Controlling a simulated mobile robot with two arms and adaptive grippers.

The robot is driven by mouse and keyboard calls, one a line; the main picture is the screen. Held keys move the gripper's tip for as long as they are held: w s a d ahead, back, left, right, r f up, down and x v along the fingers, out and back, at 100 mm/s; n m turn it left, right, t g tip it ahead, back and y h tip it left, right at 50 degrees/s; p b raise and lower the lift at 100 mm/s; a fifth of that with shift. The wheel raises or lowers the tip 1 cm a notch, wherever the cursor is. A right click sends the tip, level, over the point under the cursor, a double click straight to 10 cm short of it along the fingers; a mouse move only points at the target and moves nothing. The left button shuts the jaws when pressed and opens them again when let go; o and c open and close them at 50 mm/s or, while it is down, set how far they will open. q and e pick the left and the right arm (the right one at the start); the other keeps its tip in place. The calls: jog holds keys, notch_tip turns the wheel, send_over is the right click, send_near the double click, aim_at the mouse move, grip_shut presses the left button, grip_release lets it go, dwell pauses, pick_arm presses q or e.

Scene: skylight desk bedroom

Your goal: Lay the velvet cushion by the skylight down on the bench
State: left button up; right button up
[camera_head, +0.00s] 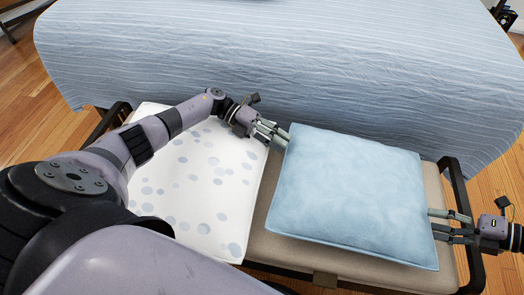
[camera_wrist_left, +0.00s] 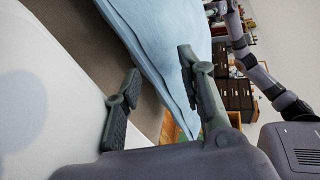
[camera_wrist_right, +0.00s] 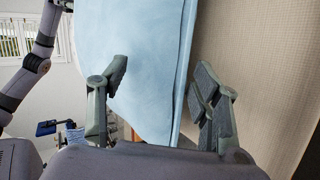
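A light blue velvet cushion (camera_head: 350,195) lies on the right part of the beige bench (camera_head: 300,255), its right edge near the bench's right end. My left gripper (camera_head: 281,138) is at the cushion's upper left corner. In the left wrist view its fingers (camera_wrist_left: 158,85) are spread and the cushion (camera_wrist_left: 175,35) edge shows between and behind them. My right gripper (camera_head: 432,225) is at the cushion's right edge. In the right wrist view its fingers (camera_wrist_right: 160,82) are apart, with the cushion (camera_wrist_right: 145,40) edge between them. I cannot tell whether either touches the cushion.
A white cushion with grey-blue spots (camera_head: 195,175) lies on the bench's left part, under my left arm. A bed with a striped blue cover (camera_head: 290,60) stands right behind the bench. A dark metal armrest (camera_head: 462,200) rises at the bench's right end. Wooden floor (camera_head: 30,110) shows left.

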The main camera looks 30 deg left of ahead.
pick_arm(q)
jog(key=v, duration=0.7)
jog(key=shift+a+r, duration=0.1)
jog(key=shift+a, duration=0.1)
pick_arm(e)
jog(key=o, duration=0.8)
jog(key=v, duration=1.2)
